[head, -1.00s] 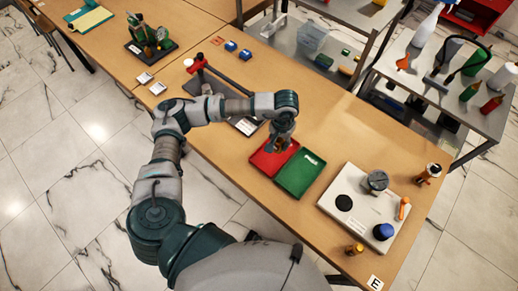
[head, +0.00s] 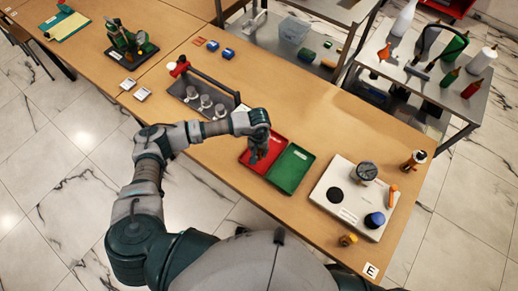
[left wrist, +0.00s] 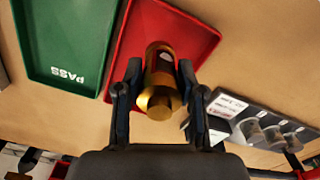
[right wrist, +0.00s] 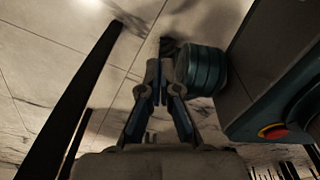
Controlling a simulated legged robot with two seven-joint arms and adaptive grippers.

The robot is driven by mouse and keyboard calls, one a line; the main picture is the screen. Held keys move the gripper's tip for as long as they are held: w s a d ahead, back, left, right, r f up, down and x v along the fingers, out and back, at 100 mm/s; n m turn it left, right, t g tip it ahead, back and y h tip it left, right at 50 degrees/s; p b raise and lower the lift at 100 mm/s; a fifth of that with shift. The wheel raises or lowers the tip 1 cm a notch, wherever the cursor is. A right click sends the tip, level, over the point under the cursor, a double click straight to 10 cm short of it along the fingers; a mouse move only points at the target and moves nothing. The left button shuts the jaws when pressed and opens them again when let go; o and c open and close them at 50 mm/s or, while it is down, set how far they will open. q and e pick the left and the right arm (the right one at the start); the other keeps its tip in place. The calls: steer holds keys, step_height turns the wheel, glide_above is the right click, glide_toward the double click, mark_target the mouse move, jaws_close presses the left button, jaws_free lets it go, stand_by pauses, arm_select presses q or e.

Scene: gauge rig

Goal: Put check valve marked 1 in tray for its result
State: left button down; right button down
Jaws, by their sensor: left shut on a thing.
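My left gripper (head: 258,156) is over the red tray (head: 277,150). In the left wrist view, its two fingers (left wrist: 159,78) are shut on a brass check valve (left wrist: 160,100), with the red tray (left wrist: 190,28) behind it. I cannot tell whether the valve touches the tray floor, and no number on it is readable. The green tray (head: 290,170), labelled PASS in the left wrist view (left wrist: 68,75), lies beside the red one and looks empty. The red tray's label is hidden. My right gripper (right wrist: 158,85) is shut and empty, away from the table.
A white test base (head: 335,212) with a gauge (head: 366,171) and blue cap (head: 375,220) stands right of the trays. A small brass part (head: 347,240) is near the front edge. A dark rack (head: 195,90) with several round metal parts is left of the trays.

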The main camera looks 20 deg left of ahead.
mark_target(260, 151)
arm_select(q)
steer(key=shift+w+a, duration=0.2)
steer(key=shift+w, duration=0.75)
steer(key=shift+d+f, duration=0.1)
steer(key=shift+f, duration=0.2)
steer(key=shift+d+f+p, duration=0.15)
steer(key=shift+f, duration=0.6)
steer(key=shift+d+f+p, duration=0.15)
steer(key=shift+f, duration=0.55)
steer(key=shift+a+f, duration=0.1)
steer(key=shift+a, duration=0.1)
steer(key=c, duration=0.9)
jaws_free()
steer(key=shift+a, duration=0.1)
steer(key=shift+c, duration=0.2)
steer(key=shift+o, duration=1.1)
steer(key=shift+a, duration=0.1)
arm_select(e)
steer(key=shift+s, duration=0.7)
steer(key=shift+d, duration=0.1)
